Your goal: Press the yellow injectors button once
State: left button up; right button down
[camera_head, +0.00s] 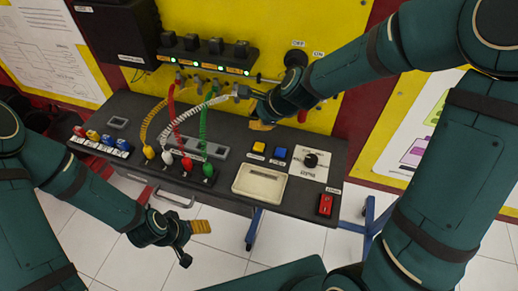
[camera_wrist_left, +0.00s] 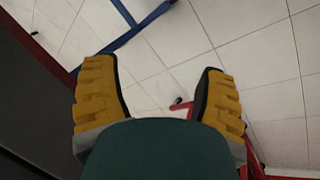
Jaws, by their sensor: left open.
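Another small yellow button (camera_head: 92,135) is in the row at the console's left end. The labels are too small to read, so I cannot tell which is the injectors button. My right gripper (camera_head: 250,108) is above the rear of the console, with its fingers apart, just behind the square yellow button and not visibly touching it. My left gripper (camera_head: 192,243) is open and empty in front of the console; its yellow-padded fingers show in the left wrist view (camera_wrist_left: 160,100) over floor.
Coloured coiled leads with plugs (camera_head: 186,163) stand on the console. A cream tray (camera_head: 260,184), a black knob (camera_head: 311,160) and a red switch (camera_head: 325,205) are at its right. A lit switch rack (camera_head: 205,58) hangs behind. Tiled floor lies in front.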

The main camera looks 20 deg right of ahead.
jog(key=b, duration=0.4)
send_over(257, 143)
notch_tip(257, 143, down, 5)
jog(key=shift+w, duration=0.1)
jog(key=shift+f+b, duration=0.7)
jog(key=shift+f, duration=0.05)
jog(key=shift+f, duration=0.1)
dwell(0.4)
jog(key=shift+f+b, duration=0.3)
jog(key=shift+f+b, duration=0.45)
dwell(0.7)
dwell(0.3)
jog(key=shift+r+p, duration=0.9)
